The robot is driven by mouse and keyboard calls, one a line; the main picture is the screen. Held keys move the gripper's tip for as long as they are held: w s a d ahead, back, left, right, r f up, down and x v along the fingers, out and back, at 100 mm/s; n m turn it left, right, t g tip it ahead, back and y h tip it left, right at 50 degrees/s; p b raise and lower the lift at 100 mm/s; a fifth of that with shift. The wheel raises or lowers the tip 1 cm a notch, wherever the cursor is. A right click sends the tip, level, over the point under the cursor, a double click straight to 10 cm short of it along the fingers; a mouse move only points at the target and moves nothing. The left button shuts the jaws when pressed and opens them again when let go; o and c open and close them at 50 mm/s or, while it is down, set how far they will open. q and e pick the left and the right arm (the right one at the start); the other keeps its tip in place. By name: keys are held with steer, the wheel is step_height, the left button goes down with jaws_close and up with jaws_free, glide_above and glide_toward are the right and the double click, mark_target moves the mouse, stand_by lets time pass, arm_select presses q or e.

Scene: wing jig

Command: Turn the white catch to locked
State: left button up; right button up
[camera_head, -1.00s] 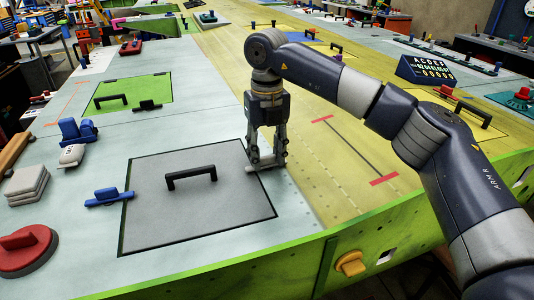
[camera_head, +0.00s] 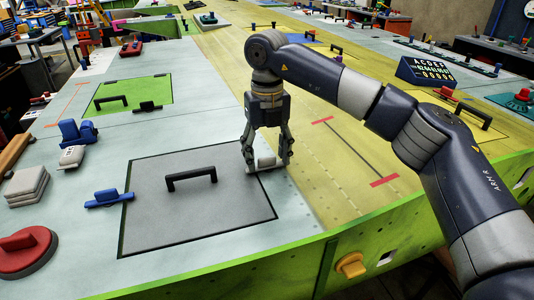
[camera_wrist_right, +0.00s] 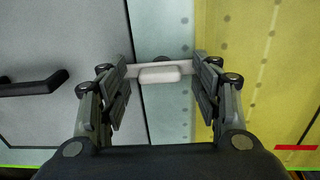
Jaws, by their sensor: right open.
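The white catch (camera_head: 265,163) sits at the right edge of the grey panel (camera_head: 150,215), which has a black handle (camera_head: 191,178). In the right wrist view the catch (camera_wrist_right: 160,75) is a pale bar with a raised grip. The bar lies crosswise over the panel's edge line. My right gripper (camera_head: 267,166) points down over the catch and is open. Its fingers stand on either side of the catch, near the bar's two ends; I cannot tell whether they touch it. My left gripper is not in view.
A blue catch (camera_head: 109,198) sits at the panel's left edge. A red round knob (camera_head: 25,250), stacked grey pads (camera_head: 27,186) and a blue block (camera_head: 78,132) lie further left. A green panel (camera_head: 130,94) is behind. A yellow knob (camera_head: 350,264) is on the front edge.

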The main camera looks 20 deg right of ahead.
mark_target(267, 157)
step_height(267, 157, up, 12)
stand_by(0.5)
steer(key=shift+r, duration=0.1)
